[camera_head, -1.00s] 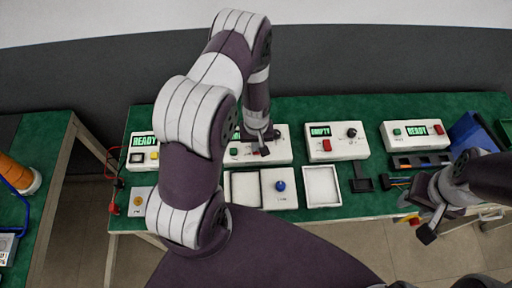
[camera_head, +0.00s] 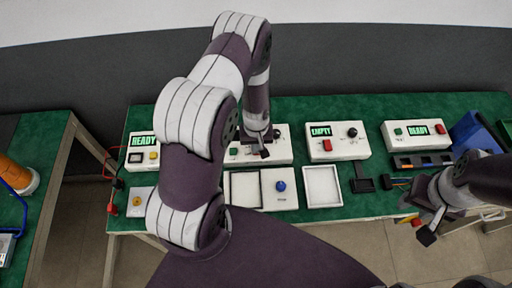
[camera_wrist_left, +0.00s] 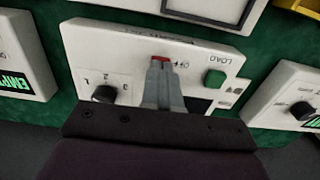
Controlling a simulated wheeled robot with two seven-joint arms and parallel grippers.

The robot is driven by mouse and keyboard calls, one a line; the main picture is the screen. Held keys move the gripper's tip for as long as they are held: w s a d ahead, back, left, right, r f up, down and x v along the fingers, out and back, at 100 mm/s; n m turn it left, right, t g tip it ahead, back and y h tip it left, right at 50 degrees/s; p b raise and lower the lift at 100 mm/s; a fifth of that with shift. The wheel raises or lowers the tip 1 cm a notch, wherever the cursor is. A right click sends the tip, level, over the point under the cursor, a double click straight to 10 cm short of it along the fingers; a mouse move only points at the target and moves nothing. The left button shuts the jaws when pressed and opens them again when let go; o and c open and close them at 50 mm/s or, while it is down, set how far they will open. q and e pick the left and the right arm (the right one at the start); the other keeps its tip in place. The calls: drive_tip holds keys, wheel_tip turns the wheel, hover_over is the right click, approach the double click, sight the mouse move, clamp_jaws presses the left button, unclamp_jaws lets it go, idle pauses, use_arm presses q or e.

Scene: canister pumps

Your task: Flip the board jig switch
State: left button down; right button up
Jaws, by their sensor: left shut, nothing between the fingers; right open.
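My left gripper (camera_head: 263,150) is shut and empty over the second white control box (camera_head: 282,158) from the left. In the left wrist view the shut fingertips (camera_wrist_left: 160,66) are at a small red switch (camera_wrist_left: 158,59) on this box, covering part of it; I cannot tell if they touch. A green button (camera_wrist_left: 215,78) and a black knob (camera_wrist_left: 104,93) sit on either side of the fingers. The box's display is mostly hidden. No label names the board jig legibly. My right gripper (camera_head: 428,221) is open and empty at the table's front right.
Other white boxes stand beside it: one reading EMPTY (camera_head: 336,142), one READY on the right (camera_head: 416,135) and one READY on the left (camera_head: 143,153). A blue knob plate (camera_head: 290,201) and an empty white tray (camera_head: 322,187) lie in front. A blue bin (camera_head: 471,133) is at right.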

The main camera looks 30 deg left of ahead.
use_arm(q)
wheel_tip(320, 180, up, 7)
drive_tip(key=p, duration=0.5)
drive_tip(key=shift+p, duration=0.4)
